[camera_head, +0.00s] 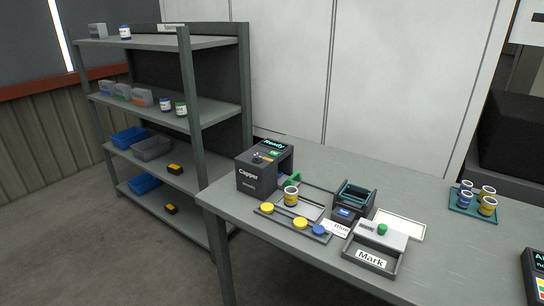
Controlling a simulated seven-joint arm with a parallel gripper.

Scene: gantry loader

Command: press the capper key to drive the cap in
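The capper (256,181) is a dark box labelled "Capper" near the left end of the grey table, with a lit "Ready" display (271,145) on top. A small green key-like patch (273,154) and a silver knob show on its top, but I cannot tell for certain which one is the capper key. A jar with a yellow band (291,196) stands upright just right of the capper, beside a green part. Whether a cap sits on it is too small to tell. My gripper is not in view.
A cap strip (285,222) holds two yellow caps and a blue cap in front. Right of it are a dark label device (352,197) and a "Mark" stamp unit (376,240) with a green knob. A teal tray (461,202) holds several jars. A shelf rack (192,125) stands left.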

